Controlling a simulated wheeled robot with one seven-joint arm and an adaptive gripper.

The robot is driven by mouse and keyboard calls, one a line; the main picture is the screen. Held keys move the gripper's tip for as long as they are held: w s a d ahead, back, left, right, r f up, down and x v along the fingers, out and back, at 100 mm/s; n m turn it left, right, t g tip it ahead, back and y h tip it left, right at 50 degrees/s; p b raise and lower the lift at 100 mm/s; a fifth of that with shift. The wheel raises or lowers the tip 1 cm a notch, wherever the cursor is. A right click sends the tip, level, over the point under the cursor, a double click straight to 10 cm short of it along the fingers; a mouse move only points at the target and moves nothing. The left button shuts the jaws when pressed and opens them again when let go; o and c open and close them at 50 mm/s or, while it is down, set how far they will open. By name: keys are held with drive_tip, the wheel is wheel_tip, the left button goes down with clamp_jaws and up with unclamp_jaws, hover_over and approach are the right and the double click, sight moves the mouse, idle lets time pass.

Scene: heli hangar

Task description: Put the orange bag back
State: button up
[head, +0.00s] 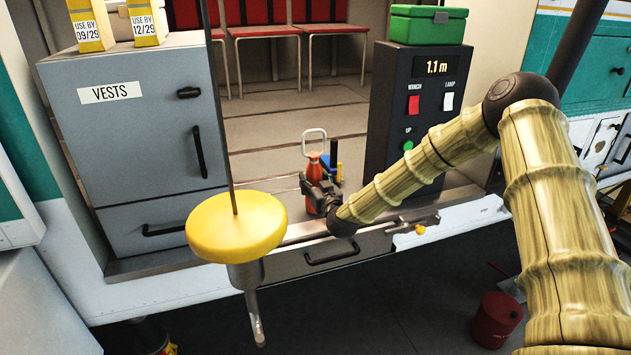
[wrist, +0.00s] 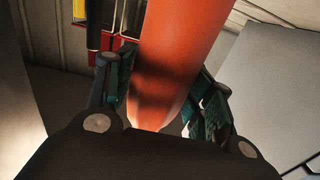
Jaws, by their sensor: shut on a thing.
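The orange bag (head: 314,172) stands upright just inside the cabin doorway in the head view, with a pale loop handle on top. My gripper (head: 318,190) is shut on it from the front. In the wrist view the orange bag (wrist: 178,50) rises between the two fingers of my gripper (wrist: 165,105), narrowing toward its lower end. The fingers hide part of its sides. I cannot tell whether its bottom touches the cabin floor.
A blue and dark item (head: 331,163) stands just behind the bag. The grey VESTS cabinet (head: 130,130) is left, the winch control box (head: 425,110) right. A yellow disc (head: 237,228) hangs in front on a cable.

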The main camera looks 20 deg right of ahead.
drive_tip(key=o, duration=1.2)
drive_tip(key=shift+r, duration=0.15)
drive_tip(key=shift+s+d+b, duration=0.15)
drive_tip(key=shift+s+b, duration=0.75)
drive_tip(key=shift+s, duration=2.15)
drive_tip(key=shift+s+d+b, duration=0.15)
drive_tip(key=shift+s+b, duration=0.7)
drive_tip(key=shift+s, duration=2.15)
